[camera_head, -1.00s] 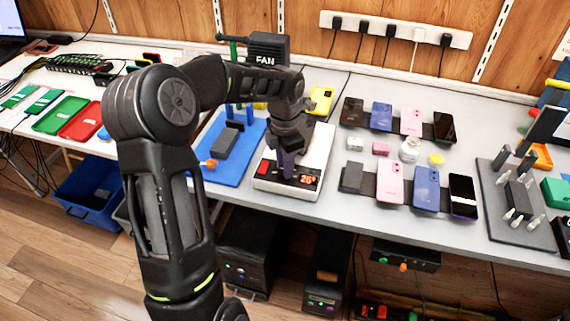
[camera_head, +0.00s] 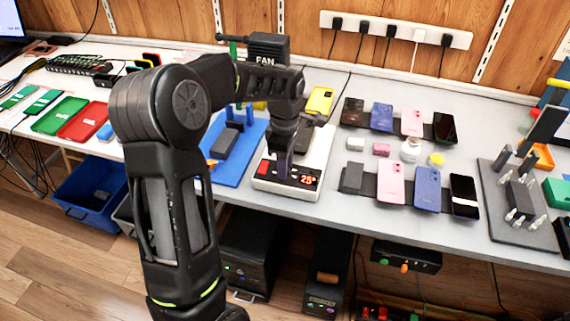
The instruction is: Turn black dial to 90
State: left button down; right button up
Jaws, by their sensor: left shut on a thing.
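My left gripper (camera_head: 283,168) points down over the front panel of a white heating station (camera_head: 318,152) on the table. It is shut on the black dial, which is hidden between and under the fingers. The station's red display (camera_head: 308,180) shows about 25, just right of the fingers. A red switch (camera_head: 265,168) sits on the panel left of the fingers. My right gripper does not show in this view.
A blue mat (camera_head: 232,172) with a dark block lies left of the station. Several phones lie on dark stands to the right, such as a pink phone (camera_head: 391,182). A yellow phone (camera_head: 319,100) lies behind the station. A black FAN box (camera_head: 268,47) stands at the back.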

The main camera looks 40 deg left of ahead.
pick_arm(q)
jog(key=m, duration=0.3)
jog(key=shift+m, duration=0.4)
jog(key=m, duration=0.3)
jog(key=shift+m+p, duration=0.3)
jog(key=m, duration=0.3)
jog(key=shift+m, duration=0.3)
jog(key=m, duration=0.4)
jog(key=shift+m+p, duration=0.3)
jog(key=shift+p, duration=0.1)
jog(key=m, duration=0.3)
jog(key=shift+m, duration=0.3)
jog(key=m, duration=0.3)
jog(key=shift+m+p, duration=0.3)
jog(key=shift+p, duration=0.05)
jog(key=m, duration=0.3)
jog(key=shift+m, duration=0.3)
jog(key=shift+m+p, duration=0.4)
jog(key=shift+m, duration=1.6)
